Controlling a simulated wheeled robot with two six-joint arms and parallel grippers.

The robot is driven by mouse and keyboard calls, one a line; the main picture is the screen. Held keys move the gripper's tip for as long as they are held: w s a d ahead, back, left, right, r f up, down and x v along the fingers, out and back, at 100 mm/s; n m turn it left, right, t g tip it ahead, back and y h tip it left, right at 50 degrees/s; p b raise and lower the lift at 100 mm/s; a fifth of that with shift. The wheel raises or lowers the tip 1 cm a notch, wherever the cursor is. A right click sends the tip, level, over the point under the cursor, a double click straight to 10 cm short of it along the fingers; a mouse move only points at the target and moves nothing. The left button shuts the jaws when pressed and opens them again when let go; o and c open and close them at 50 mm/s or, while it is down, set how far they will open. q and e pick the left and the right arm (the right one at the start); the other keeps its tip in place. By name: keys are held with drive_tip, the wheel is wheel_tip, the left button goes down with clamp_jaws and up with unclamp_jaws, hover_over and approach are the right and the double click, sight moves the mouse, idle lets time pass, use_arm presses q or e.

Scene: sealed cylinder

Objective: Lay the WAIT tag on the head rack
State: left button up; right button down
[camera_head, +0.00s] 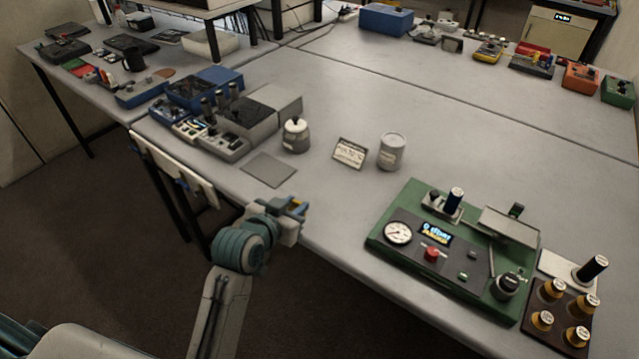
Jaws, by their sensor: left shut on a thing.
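My left gripper (297,208) is at the near edge of the table, left of the green device. My right gripper is not in view.
The green device (455,248) with a gauge and display stands between my left gripper and the rack. A white pad (552,264) with a black-topped cylinder adjoins the rack. A lidded jar (296,135), small sign (350,152) and grey can (391,151) stand beyond. The table centre is clear.

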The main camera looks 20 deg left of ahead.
use_arm(q)
drive_tip(key=s+f, duration=0.1)
drive_tip(key=s+m+h, duration=0.1)
drive_tip(key=s+f+h, duration=0.1)
drive_tip(key=shift+a+f+m+g+p, duration=0.25)
drive_tip(key=shift+f+m+g+p, duration=0.05)
drive_tip(key=shift+f+p, duration=0.1)
drive_tip(key=shift+w, duration=0.15)
drive_tip(key=p, duration=0.5)
hover_over(315, 196)
drive_tip(key=s, duration=0.3)
drive_tip(key=shift+a+f, duration=0.15)
drive_tip(key=shift+f, duration=0.3)
drive_tip(key=shift+w+f, duration=0.15)
drive_tip(key=shift+w, duration=0.45)
drive_tip(key=shift+w+p, duration=0.3)
drive_tip(key=shift+w, duration=0.75)
wheel_tip(315, 196, down, 3)
drive_tip(key=shift+s+f+p, duration=0.1)
drive_tip(key=shift+p, duration=0.6)
